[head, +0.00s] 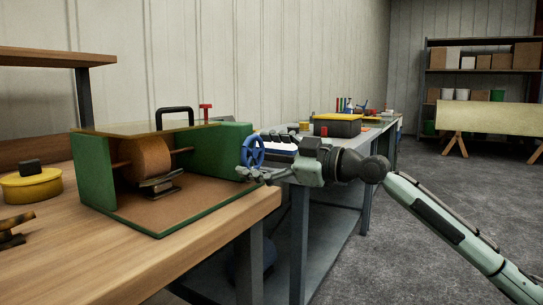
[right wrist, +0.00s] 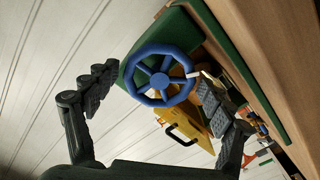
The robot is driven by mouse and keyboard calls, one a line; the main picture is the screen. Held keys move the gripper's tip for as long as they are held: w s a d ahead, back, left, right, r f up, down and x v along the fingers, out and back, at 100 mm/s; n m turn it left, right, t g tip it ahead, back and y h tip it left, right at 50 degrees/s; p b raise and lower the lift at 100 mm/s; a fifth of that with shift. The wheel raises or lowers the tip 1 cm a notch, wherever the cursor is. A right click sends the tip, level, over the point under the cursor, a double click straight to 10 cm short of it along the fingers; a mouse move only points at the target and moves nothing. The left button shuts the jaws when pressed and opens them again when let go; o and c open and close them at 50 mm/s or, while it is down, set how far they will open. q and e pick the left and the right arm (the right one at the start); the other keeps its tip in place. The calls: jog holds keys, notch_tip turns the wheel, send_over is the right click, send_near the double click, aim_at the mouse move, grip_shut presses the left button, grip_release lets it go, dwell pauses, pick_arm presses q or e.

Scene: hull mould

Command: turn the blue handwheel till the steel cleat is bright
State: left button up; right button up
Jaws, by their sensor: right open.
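The blue handwheel (head: 253,152) is mounted on the right end of a green-walled box on the wooden bench. My right gripper (head: 265,157) is at the wheel with its jaws open. In the right wrist view the blue wheel (right wrist: 159,80) lies between the spread fingers of my right gripper (right wrist: 154,84), and I cannot tell if either finger touches it. A dull, dark metal piece (head: 160,183), perhaps the steel cleat, sits under the brown drum (head: 151,157) inside the box and does not look bright. My left gripper is not in view.
A yellow round tin (head: 31,187) is at the left. A grey bench with a black-and-yellow case (head: 338,125) stands behind my right gripper.

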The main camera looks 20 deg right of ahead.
jog(key=v, duration=1.1)
jog(key=shift+s+d, duration=0.25)
jog(key=shift+d, duration=0.05)
